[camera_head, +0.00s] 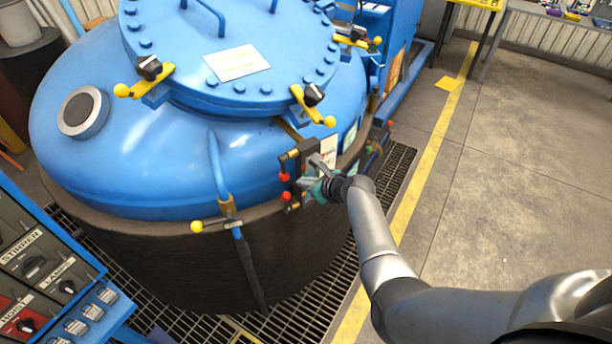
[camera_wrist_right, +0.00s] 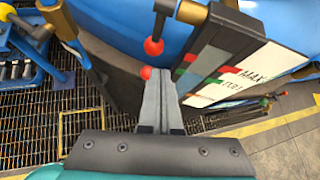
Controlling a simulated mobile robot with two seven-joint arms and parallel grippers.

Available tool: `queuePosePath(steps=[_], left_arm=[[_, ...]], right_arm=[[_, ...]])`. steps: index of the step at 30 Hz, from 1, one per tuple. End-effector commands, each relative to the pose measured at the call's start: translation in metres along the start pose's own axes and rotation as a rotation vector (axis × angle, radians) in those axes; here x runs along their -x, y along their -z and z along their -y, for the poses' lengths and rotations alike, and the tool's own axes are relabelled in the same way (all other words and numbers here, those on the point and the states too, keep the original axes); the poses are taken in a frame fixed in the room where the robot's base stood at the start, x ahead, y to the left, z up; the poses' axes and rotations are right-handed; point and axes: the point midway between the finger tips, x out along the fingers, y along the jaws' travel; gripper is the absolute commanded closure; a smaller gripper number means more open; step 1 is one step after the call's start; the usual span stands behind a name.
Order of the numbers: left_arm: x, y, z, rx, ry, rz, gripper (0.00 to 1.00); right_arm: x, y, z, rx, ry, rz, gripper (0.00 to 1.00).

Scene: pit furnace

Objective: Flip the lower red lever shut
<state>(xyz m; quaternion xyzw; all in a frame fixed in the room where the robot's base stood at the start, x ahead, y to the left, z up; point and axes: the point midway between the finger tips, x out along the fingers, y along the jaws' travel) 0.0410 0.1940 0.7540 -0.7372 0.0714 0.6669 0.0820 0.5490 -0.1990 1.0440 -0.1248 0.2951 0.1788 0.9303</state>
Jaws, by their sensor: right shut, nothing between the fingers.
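Two levers with red ball knobs stick out from a dark panel on the side of the blue furnace. The upper red knob (camera_head: 285,177) and the lower red knob (camera_head: 286,196) sit one above the other in the head view. In the right wrist view the upper knob (camera_wrist_right: 153,47) is clear. The lower knob (camera_wrist_right: 146,72) shows just past my fingertips, partly hidden by them. My right gripper (camera_head: 307,183) is shut and empty, just right of the knobs. Its closed grey fingers (camera_wrist_right: 153,88) point at the lower knob; I cannot tell whether they touch it. My left gripper is out of view.
A white label panel (camera_wrist_right: 225,75) stands right of the fingers. A yellow-knobbed valve (camera_head: 197,227) is at the furnace's lower left. A control console (camera_head: 50,265) fills the left. The concrete floor (camera_head: 520,150) at right is mostly clear.

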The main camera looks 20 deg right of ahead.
Motion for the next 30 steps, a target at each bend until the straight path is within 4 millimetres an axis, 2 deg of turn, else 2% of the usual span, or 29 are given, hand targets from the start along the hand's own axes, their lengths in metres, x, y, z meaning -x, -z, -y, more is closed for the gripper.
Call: queuePosePath(steps=[7, 12, 25, 28, 30], left_arm=[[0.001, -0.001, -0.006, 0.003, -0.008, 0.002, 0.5], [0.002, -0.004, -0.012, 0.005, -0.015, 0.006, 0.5], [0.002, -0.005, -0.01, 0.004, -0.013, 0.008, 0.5], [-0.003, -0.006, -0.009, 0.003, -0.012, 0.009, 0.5], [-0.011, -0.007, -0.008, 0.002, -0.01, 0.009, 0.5]], right_arm=[[0.011, -0.014, 0.004, 0.0, 0.001, 0.001, 1.0], [0.013, -0.016, 0.004, 0.0, 0.001, -0.001, 1.0], [0.013, -0.016, 0.004, 0.0, 0.001, -0.001, 1.0], [0.009, -0.004, 0.0, 0.026, -0.002, -0.015, 1.0], [0.002, 0.018, -0.008, 0.089, -0.008, -0.046, 1.0]])
